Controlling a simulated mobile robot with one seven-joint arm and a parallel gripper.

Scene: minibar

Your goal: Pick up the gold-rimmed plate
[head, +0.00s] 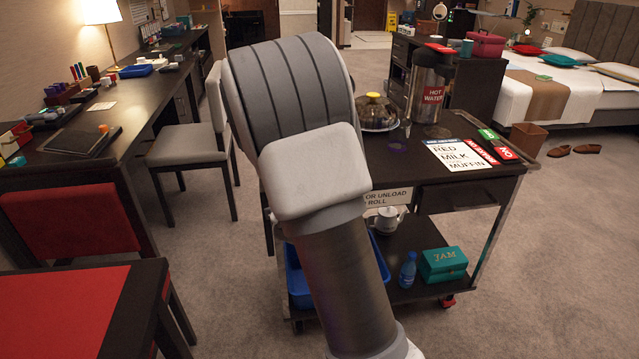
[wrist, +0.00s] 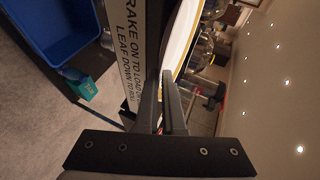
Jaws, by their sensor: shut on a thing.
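The gold-rimmed plate (wrist: 179,42) shows in the wrist view as a white disc with a yellowish rim, seen at a steep angle and cut off by the top edge. My gripper (wrist: 164,84) is shut on its edge, with the two fingers close together on either side. The plate is close beside the cart's lettered front panel (wrist: 131,45); I cannot tell whether it touches the cart. In the head view my arm covers the left part of the cart, so the plate and my gripper are hidden there.
The dark cart (head: 458,203) carries a hot water urn (head: 424,88), a domed dish (head: 377,112) and printed cards (head: 462,155). Its lower shelf holds a teapot (head: 386,219), a blue bottle (head: 408,269) and a green box (head: 443,264). A chair (head: 184,149) stands left.

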